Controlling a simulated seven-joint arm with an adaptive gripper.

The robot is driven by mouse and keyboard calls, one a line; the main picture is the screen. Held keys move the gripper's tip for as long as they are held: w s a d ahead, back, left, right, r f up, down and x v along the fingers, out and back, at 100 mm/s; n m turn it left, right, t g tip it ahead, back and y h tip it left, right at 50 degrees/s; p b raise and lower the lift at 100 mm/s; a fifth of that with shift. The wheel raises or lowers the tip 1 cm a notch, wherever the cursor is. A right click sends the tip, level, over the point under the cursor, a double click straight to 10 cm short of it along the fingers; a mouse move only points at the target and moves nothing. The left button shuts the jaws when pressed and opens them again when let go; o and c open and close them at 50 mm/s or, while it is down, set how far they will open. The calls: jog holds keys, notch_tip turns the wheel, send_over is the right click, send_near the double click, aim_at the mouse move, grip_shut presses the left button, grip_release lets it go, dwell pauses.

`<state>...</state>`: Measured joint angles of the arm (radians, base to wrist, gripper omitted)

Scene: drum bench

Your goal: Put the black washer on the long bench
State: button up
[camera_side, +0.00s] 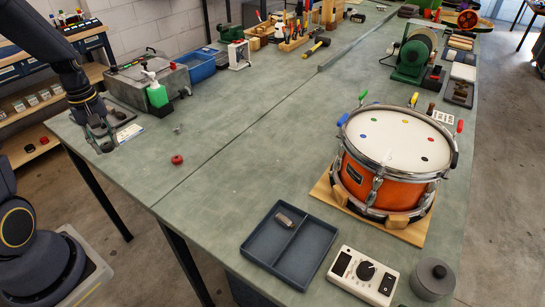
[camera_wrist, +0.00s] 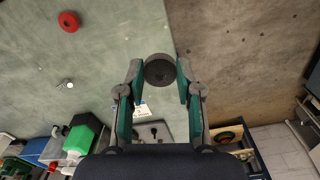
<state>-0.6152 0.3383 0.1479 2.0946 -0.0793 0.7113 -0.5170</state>
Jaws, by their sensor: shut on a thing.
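My gripper (camera_side: 100,138) is over the left end of the long bench (camera_side: 225,140), close to its edge. In the wrist view my gripper (camera_wrist: 161,78) is shut on the black washer (camera_wrist: 160,70), a dark round disc held between the fingertips. The washer appears across the line between the bench top and the brown floor. Its height above the bench is hard to tell. In the side view the fingers and their small size keep me from making out the washer.
A red washer (camera_side: 177,159) and a small metal bolt (camera_side: 177,129) lie on the bench. A drum (camera_side: 385,175) and a divided tray (camera_side: 288,246) stand farther right. The bench middle is clear.

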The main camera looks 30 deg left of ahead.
jog(key=w+a+f, duration=0.5)
jog(key=w+a, duration=0.1)
jog(key=w, duration=0.2)
send_over(141, 152)
jog(key=f, duration=0.4)
jog(key=shift+s+d+f, duration=0.15)
jog(key=shift+s+d, duration=0.1)
jog(key=shift+w+f, duration=0.1)
jog(key=shift+f, duration=0.05)
jog(key=shift+w+a+f, duration=0.15)
jog(key=shift+f, duration=1.55)
jog(key=shift+f, duration=0.1)
jog(key=o, duration=0.7)
jog(key=shift+c, duration=0.2)
